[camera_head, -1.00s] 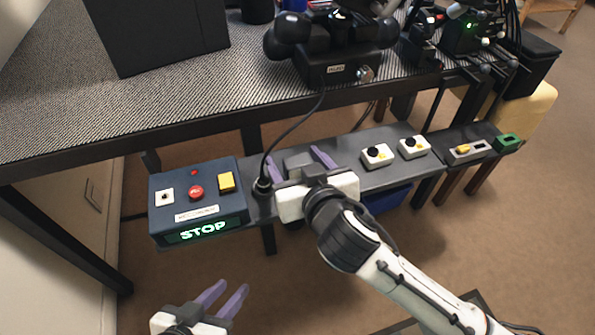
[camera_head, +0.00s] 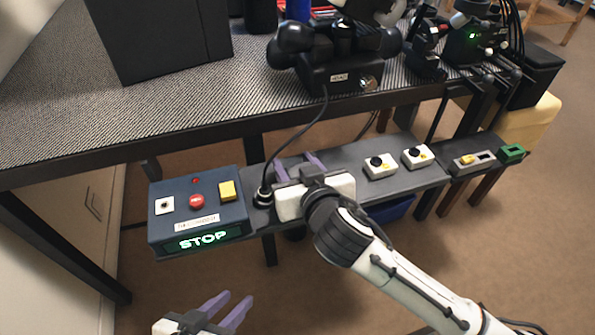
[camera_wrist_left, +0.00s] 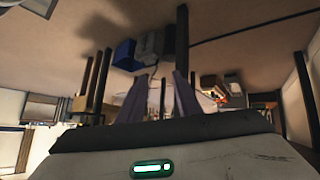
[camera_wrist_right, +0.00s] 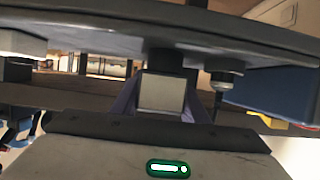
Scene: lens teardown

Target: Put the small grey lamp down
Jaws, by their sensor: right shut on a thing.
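My right gripper (camera_head: 297,165) is low over the narrow grey shelf (camera_head: 350,155), just right of the control box. It also shows in the right wrist view (camera_wrist_right: 160,95), with its fingers on both sides of a small grey block, which I take to be the small grey lamp (camera_wrist_right: 162,92). A dark part of it reaches to the shelf in that view; I cannot tell whether it touches. In the head view the lamp is mostly hidden by the gripper. My left gripper (camera_head: 226,307) is open and empty, low in front, away from the shelf.
A blue control box (camera_head: 195,212) with a lit STOP sign stands left of the right gripper. A black cable plug (camera_head: 264,196) is close beside it. White switch boxes (camera_head: 380,166) sit to the right. The textured table (camera_head: 180,100) with black equipment (camera_head: 340,75) is behind.

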